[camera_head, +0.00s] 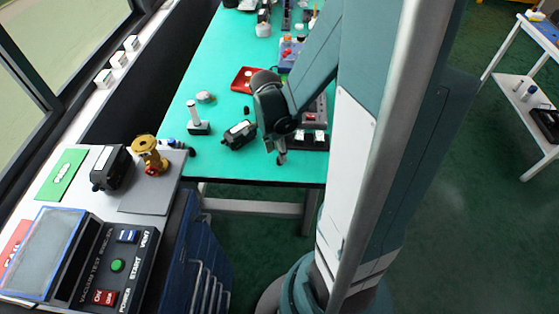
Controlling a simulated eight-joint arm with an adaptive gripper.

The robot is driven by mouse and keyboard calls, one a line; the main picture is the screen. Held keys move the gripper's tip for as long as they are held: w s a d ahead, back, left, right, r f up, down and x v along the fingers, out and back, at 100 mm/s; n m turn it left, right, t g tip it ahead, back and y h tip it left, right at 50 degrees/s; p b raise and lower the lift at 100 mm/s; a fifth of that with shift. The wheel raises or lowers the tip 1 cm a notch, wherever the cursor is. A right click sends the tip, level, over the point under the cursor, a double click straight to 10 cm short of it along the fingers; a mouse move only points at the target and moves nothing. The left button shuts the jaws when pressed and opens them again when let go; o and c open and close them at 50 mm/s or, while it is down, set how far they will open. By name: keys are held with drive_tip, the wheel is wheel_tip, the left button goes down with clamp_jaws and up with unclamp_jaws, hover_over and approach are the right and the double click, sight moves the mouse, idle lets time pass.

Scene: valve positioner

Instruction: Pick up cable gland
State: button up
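I cannot single out the cable gland with certainty. A small black piece (246,110) lies on the green bench top, left of my arm, and may be it. My gripper (281,159) points down over the front part of the green bench, right of a black-and-grey box-shaped device (240,134). Its fingers are small and seen edge-on, so I cannot tell whether they are open or shut. I see nothing clearly held in them. My arm hides part of the bench behind the gripper.
A white post on a dark base (198,120), a pale round part (205,97) and a red tray (247,78) stand on the green bench (215,70). A brass valve (149,155) and a black box (110,168) stand at left by the vacuum test box (118,265).

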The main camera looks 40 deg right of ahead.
drive_tip(key=shift+d+f+b, duration=0.2)
drive_tip(key=shift+f+b, duration=0.15)
drive_tip(key=shift+f, duration=0.75)
drive_tip(key=shift+d+f+b, duration=0.15)
drive_tip(key=shift+f+b, duration=0.2)
drive_tip(key=shift+f, duration=0.75)
drive_tip(key=shift+c, duration=0.6)
drive_tip(key=c, duration=0.6)
